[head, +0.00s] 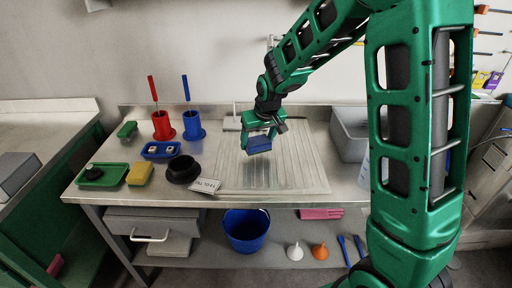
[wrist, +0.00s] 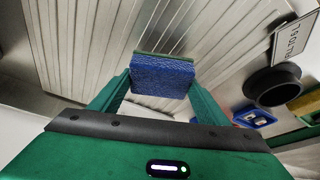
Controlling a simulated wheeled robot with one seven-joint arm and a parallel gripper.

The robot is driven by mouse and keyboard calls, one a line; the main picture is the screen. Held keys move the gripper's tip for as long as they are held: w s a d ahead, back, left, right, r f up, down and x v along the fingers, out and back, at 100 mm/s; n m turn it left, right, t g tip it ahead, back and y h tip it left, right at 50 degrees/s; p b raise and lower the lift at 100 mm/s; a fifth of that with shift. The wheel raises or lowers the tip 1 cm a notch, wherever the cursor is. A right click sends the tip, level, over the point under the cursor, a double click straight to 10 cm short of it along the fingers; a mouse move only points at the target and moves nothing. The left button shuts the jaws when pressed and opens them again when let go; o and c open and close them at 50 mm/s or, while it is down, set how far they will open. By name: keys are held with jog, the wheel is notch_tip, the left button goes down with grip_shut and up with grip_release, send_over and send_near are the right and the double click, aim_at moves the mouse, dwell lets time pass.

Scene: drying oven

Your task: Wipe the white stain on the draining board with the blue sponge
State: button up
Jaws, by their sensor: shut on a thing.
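My gripper (head: 262,140) is shut on the blue sponge (head: 259,145) and holds it above the draining board (head: 300,182). In the wrist view the sponge (wrist: 162,76) sits between the two green fingers, with a thin greenish layer on its far edge. The draining board is a ribbed, pale metal surface, and its ribs also show in the wrist view (wrist: 85,50). I cannot clearly make out a white stain on it; glare and the gripper may hide it.
Left of the board stand a black bowl (head: 183,170), a label card (head: 205,186), a yellow sponge (head: 139,174), a green tray (head: 88,181), a blue tray (head: 150,153), a red holder (head: 163,128) and a blue holder (head: 194,128). A grey sink basin (head: 350,140) is at right.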

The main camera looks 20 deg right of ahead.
aim_at(257, 141)
jog(key=shift+r, duration=2.65)
